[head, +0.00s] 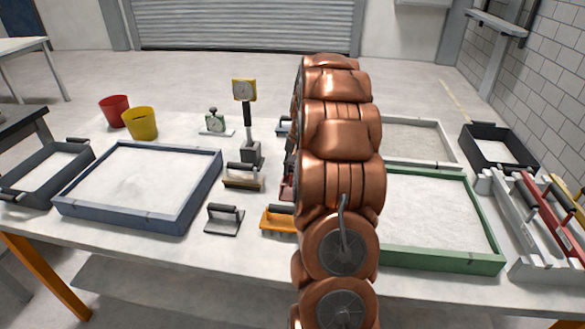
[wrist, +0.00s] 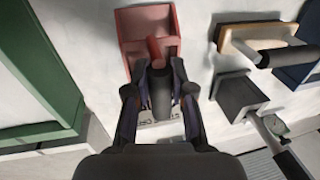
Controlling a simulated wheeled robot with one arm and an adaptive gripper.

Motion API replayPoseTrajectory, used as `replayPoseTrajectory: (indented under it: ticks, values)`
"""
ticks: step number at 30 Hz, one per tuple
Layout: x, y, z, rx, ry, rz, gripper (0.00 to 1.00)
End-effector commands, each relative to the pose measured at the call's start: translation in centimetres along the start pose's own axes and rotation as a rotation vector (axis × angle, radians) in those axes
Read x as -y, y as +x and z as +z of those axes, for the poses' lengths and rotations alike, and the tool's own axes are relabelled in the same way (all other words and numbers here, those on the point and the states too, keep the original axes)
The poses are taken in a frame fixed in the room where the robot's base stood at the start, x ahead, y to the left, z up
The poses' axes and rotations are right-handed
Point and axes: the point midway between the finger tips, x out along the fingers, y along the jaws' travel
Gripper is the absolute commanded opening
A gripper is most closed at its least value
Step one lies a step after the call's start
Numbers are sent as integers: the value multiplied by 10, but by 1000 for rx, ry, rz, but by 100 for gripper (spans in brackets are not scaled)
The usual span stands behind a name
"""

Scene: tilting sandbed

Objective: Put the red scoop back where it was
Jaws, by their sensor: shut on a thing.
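The red scoop (wrist: 150,35) is at the top middle of the wrist view, with its open pan pointing away from my gripper. My gripper (wrist: 160,78) has its two fingers on either side of the scoop's dark handle and is shut on it. The scoop is over or on the pale tabletop; I cannot tell whether it touches. Dark printed marks show on the surface below the fingers, partly hidden. In the head view only a sliver of red (head: 287,189) shows beside my copper arm, which hides my gripper and most of the scoop.
The green-framed sandbed (head: 440,263) is right of my arm and the blue-framed one (head: 190,200) left. A wooden-based tool (wrist: 232,38) and the gauge stand's grey base (wrist: 238,95) are close right of the scoop. An orange tool (head: 278,220) and grey float (head: 224,220) stand near the front.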

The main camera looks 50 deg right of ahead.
Motion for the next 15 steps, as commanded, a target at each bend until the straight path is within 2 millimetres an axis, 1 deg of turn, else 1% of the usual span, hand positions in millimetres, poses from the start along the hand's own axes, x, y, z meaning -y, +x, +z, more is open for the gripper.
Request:
replayPoseTrajectory:
  ticks: [11, 12, 15]
  values:
    - [-1, 5, 0, -1, 0, 0, 0]
    - [-1, 4, 0, -1, 0, 0, 26]
    - [-1, 4, 0, -1, 0, 0, 36]
